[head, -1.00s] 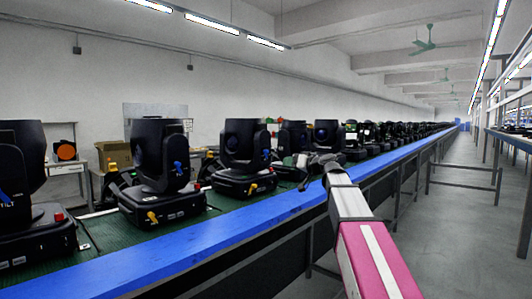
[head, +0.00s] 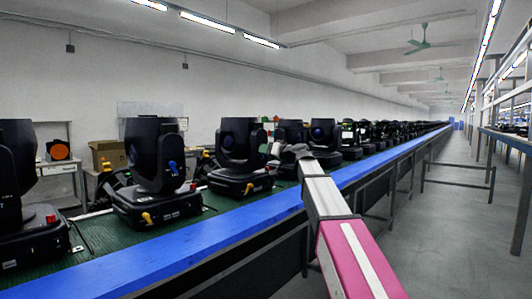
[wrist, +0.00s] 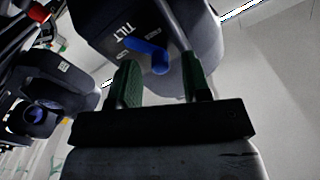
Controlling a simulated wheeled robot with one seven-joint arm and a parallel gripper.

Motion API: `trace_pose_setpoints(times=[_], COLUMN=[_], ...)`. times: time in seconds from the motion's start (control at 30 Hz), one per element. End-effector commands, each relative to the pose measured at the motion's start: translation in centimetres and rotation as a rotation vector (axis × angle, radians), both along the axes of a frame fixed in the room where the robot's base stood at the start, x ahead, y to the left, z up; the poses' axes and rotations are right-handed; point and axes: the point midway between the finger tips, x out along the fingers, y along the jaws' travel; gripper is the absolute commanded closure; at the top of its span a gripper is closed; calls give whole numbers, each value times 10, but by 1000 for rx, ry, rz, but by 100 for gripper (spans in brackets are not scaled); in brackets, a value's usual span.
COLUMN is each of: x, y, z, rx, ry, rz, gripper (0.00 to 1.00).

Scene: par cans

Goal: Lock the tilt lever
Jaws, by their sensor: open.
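The blue tilt lever (wrist: 150,56) shows in the wrist view on a black moving-head light (wrist: 195,30), just below the white word TILT. My gripper (wrist: 160,65) is open, with its two green-padded fingers apart. The lever lies between and beyond the fingertips in the picture; I see no clear contact. In the head view my gripper (head: 278,152) is small and dark, close to the right side of a black light (head: 237,150) on the line. The lever there is mostly hidden beside the gripper.
More black lights stand in a row on the green conveyor, including a near one (head: 155,165) with its own blue lever. The conveyor's blue edge rail (head: 210,240) runs below my arm. Another light (wrist: 45,105) is at left in the wrist view. The right aisle is clear.

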Motion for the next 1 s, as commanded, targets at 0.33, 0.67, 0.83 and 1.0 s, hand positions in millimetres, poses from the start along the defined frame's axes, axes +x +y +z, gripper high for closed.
trace_pose_setpoints(times=[0.33,0.67,0.83,1.0], x=[3,3,4,6], y=[5,5,4,3], z=[0,0,0,1], rx=[-1,0,10,50], ry=[1,1,15,65], rz=[0,0,0,0], gripper=[56,100,100,100])
